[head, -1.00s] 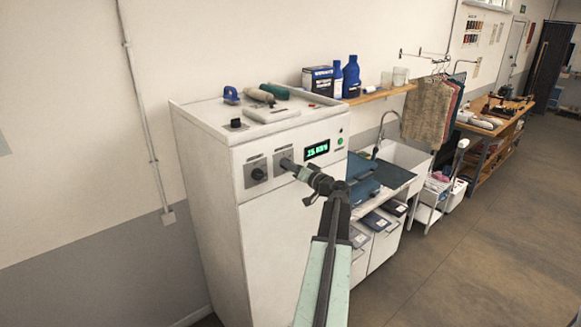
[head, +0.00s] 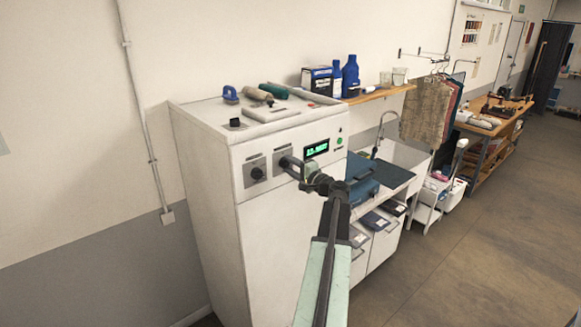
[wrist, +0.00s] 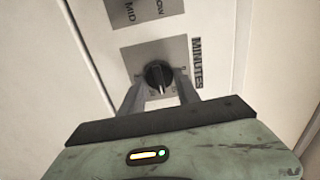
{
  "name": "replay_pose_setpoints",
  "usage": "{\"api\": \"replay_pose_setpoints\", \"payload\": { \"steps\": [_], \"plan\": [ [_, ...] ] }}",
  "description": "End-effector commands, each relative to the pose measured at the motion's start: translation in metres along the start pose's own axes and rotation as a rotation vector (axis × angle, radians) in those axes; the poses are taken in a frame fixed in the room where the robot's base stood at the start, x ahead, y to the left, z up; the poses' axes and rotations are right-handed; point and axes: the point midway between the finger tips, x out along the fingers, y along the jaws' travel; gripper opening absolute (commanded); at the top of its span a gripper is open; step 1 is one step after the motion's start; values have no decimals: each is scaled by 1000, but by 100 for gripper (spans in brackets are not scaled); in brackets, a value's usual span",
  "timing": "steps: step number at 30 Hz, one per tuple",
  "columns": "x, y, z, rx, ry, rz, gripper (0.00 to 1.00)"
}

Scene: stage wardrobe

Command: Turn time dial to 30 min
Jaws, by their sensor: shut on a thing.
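The time dial (wrist: 157,74) is a black round knob on a grey plate, beside the word MINUTES in the wrist view. Its pale pointer line faces down toward my gripper's body. My gripper (wrist: 158,90) has one finger on each side of the knob and is shut on it. In the head view my gripper (head: 289,163) reaches the front of the white cabinet (head: 275,235) and mostly hides the dial. The green display (head: 316,149) is lit just right of it; its digits are too small to read surely.
A second black knob (head: 257,173) sits on its own plate to the left. A green button (head: 340,141) is right of the display. Bottles and a box stand on the shelf (head: 378,93) behind. A sink counter (head: 400,177) adjoins on the right; open floor lies beyond.

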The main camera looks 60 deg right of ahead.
Motion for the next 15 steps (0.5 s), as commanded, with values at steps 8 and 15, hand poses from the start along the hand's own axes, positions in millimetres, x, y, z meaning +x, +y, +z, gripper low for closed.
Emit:
{"api": "replay_pose_setpoints", "payload": {
  "steps": [8, 15],
  "plan": [
    [0, 2, 0, 245, 1, 1, 0],
    [0, 2, 0, 411, 1, 1, 0]
  ]
}}
